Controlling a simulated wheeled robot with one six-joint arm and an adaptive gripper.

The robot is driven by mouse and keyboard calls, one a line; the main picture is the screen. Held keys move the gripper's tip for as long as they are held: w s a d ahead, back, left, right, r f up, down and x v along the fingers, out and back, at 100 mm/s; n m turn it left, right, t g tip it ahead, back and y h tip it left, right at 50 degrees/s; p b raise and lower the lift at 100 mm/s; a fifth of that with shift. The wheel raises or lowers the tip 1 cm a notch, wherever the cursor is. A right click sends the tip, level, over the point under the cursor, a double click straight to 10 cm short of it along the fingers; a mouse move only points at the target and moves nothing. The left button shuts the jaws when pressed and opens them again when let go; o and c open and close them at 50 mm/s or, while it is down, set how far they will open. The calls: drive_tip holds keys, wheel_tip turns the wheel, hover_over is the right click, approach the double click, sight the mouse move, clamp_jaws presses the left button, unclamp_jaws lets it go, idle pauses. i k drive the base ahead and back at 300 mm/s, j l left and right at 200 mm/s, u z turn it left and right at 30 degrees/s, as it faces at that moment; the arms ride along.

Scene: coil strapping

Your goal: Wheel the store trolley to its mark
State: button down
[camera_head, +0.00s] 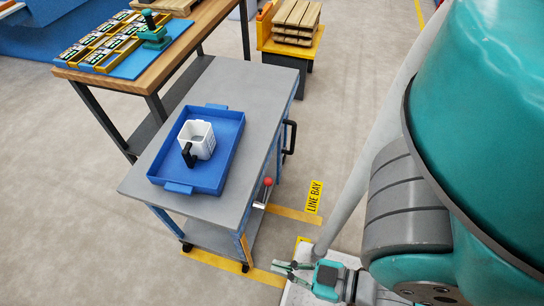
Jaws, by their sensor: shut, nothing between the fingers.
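The store trolley (255,100) has a grey top, blue frame and lower shelf, and stands in the middle of the view. A black handle (290,138) is on its right side. A lever with a red knob (267,182) sticks out near its front right. Yellow floor lines (293,215) with a LINE BAY label (314,197) show beside and under its near end; the trolley hides the rest of the marking. My gripper (277,268) is low at the bottom, shut and empty, right of the trolley's near corner and apart from the handle.
A blue tray (225,128) holding a white bin (202,136) sits on the trolley. A wooden workbench (185,42) with yellow boxes stands close behind at left. A pallet stack (296,18) on a yellow-topped stand is at the back. Floor right of the trolley is partly clear.

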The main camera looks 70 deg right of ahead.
sight(228, 224)
drive_tip(key=k+l+z, duration=0.15)
drive_tip(key=z, duration=0.25)
drive_tip(key=k+l+z, duration=0.15)
drive_tip(key=l+z, duration=0.2)
drive_tip(key=k+l+z, duration=0.1)
drive_tip(key=l+z, duration=0.15)
drive_tip(key=z, duration=0.15)
